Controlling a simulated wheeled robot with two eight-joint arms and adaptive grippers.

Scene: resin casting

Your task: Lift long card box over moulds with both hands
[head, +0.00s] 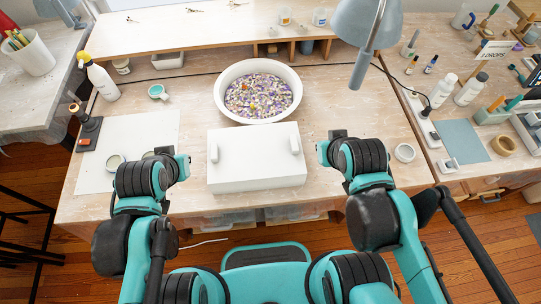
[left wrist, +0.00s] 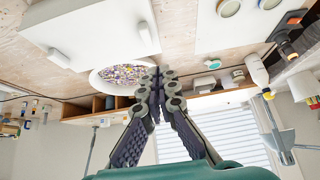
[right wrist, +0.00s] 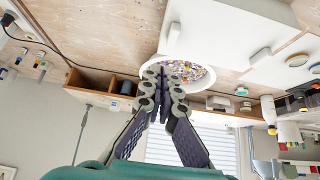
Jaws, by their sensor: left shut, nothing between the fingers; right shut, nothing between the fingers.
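The long white card box (head: 256,175) rests on the wooden table in front of the bowl, with a pale upright grip on its left and right parts. It also shows at the top of the left wrist view (left wrist: 85,25) and of the right wrist view (right wrist: 225,22). No moulds show; anything under the box is hidden. My left gripper (head: 184,165) is left of the box, apart from it, shut and empty. My right gripper (head: 324,150) is right of the box, apart from it, shut and empty. The shut fingers show in both wrist views.
A white bowl (head: 226,98) of coloured chips stands right behind the box. A lamp (head: 362,35) hangs over the back right. A white mat (head: 150,128) with small pots lies at left. Bare wood surrounds the box's sides.

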